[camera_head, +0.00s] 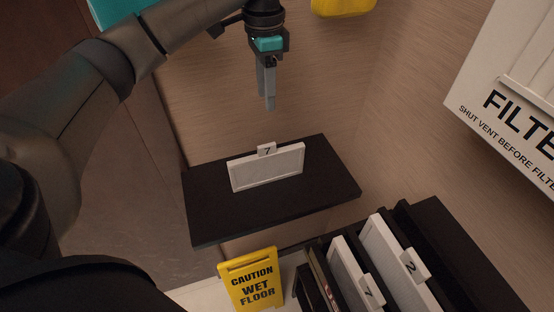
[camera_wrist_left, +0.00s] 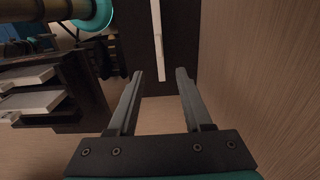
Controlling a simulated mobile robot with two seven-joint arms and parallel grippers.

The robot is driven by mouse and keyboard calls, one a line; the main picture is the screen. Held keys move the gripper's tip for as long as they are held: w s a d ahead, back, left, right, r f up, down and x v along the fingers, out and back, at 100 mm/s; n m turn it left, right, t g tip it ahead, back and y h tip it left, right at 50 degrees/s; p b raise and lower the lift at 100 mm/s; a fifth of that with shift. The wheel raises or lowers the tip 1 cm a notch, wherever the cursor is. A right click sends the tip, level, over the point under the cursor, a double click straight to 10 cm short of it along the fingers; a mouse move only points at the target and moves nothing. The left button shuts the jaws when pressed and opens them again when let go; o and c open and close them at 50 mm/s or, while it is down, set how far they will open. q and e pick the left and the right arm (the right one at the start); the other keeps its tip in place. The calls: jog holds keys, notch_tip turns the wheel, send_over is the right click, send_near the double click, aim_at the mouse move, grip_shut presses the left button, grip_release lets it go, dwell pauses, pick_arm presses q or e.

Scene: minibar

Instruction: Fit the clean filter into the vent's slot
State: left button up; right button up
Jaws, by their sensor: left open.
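A white framed filter with a tag reading 7 (camera_head: 267,168) stands upright on a dark shelf (camera_head: 215,215) in the head view. In the left wrist view, its thin white edge (camera_wrist_left: 157,40) shows beyond the fingertips. My left gripper (camera_head: 269,106) is open and empty, pointing down above and behind this filter, apart from it. Its two fingers also show spread in the left wrist view (camera_wrist_left: 160,73). The white vent housing (camera_head: 510,95), lettered FILTE..., is cut off at the right edge. Its slot is not clearly visible. My right gripper is out of view.
A dark rack (camera_head: 455,245) at the lower right holds white filters tagged 7 (camera_head: 352,275) and 2 (camera_head: 398,262). A yellow wet-floor sign (camera_head: 252,281) stands beside it. A yellow object (camera_head: 342,6) is cut off at the top. Wood-look walls close in behind the shelf.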

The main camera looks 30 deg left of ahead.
pick_arm(q)
notch_tip(320, 180, down, 4)
send_over(267, 145)
notch_tip(267, 145, down, 4)
jog(key=shift+f, duration=1)
notch_tip(267, 145, down, 4)
jog(key=shift+r, duration=0.2)
jog(key=shift+f, duration=0.35)
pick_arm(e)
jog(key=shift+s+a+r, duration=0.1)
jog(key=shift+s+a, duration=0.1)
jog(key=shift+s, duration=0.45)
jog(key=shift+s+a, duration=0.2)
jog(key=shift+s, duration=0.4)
pick_arm(q)
jog(key=shift+c, duration=0.2)
grip_shut()
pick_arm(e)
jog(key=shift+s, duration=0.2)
